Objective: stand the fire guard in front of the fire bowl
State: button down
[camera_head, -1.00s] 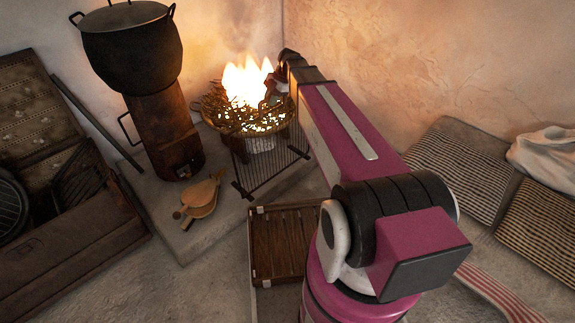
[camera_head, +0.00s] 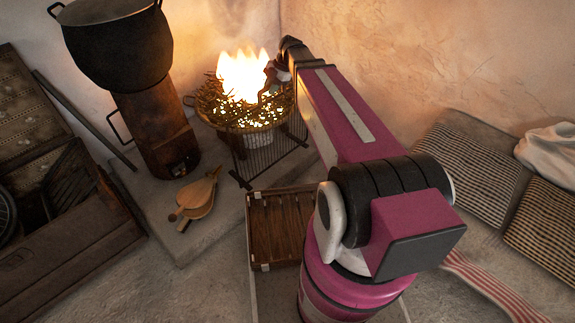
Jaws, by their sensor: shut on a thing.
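The fire guard (camera_head: 262,152) is a dark wire grille with foot bars. It stands about upright, leaning slightly in the picture, in front of and to the right of the fire bowl (camera_head: 232,126). The bowl is a round basket-like form with glowing sticks and flames (camera_head: 243,75). My gripper (camera_head: 270,85) is at the far end of my magenta arm, beside the flames and above the guard. It is shut on the guard; the fingertips and the guard's top right are mostly hidden by my arm. Whether the guard's feet touch the slab is unclear.
A black pot (camera_head: 118,45) sits on a rusty stove (camera_head: 155,135) at the left. Bellows (camera_head: 197,198) lie on the stone slab (camera_head: 190,240). Striped cushions (camera_head: 468,168) lie at the right.

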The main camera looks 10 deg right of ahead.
send_over(289, 109)
jog(key=d, duration=0.2)
notch_tip(289, 109, down, 7)
jog(key=shift+d+r, duration=0.1)
jog(key=shift+d, duration=0.05)
jog(key=shift+f, duration=2.05)
jog(key=c, duration=1.1)
grip_release()
jog(key=shift+o, duration=0.2)
